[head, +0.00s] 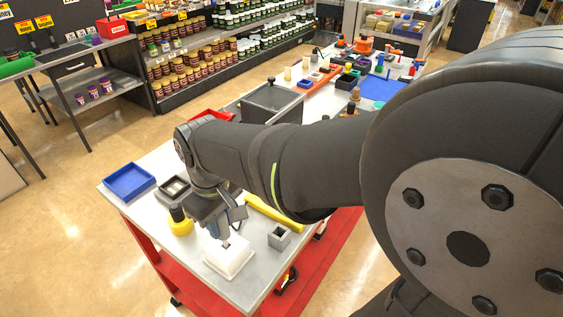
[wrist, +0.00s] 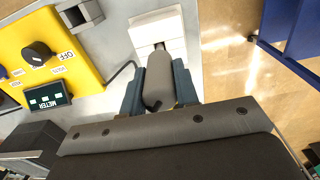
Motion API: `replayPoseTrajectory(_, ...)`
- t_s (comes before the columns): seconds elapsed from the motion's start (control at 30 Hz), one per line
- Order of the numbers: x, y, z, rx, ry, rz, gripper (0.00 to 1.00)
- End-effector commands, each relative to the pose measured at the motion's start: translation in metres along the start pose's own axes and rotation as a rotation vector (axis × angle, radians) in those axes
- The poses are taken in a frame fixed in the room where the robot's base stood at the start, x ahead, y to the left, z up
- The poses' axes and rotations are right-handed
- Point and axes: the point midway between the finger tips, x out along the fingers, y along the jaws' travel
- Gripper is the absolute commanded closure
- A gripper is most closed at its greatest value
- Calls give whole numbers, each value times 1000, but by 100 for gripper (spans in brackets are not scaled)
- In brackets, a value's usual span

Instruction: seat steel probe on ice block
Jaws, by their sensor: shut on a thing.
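My gripper (wrist: 160,92) is shut on the steel probe (wrist: 159,75), a grey rounded cylinder with a darker narrow end. The probe points at the white ice block (wrist: 144,30) in the wrist view. In the head view the ice block (head: 232,262) sits near the front edge of the cart top, and my gripper (head: 222,234) is just above it, with the probe's tip (head: 226,244) at its top. I cannot tell whether the tip touches the block or is in it. Part of the probe is hidden by the fingers.
A yellow meter box (wrist: 50,60) with a knob and dark display is left in the wrist view. The cart top (head: 250,293) also holds a blue tray (head: 130,181), a yellow-based black item (head: 180,223) and a small grey open holder (head: 280,237). Shelves stand behind.

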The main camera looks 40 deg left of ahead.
Motion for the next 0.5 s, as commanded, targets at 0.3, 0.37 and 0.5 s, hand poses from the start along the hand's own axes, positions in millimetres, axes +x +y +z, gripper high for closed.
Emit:
replayPoseTrajectory(0.3, 8, 0, 0, 0, -1, 0, 94)
replayPoseTrajectory(0.37, 10, 0, 0, 0, -1, 0, 94)
replayPoseTrajectory(0.5, 13, 0, 0, 0, -1, 0, 94)
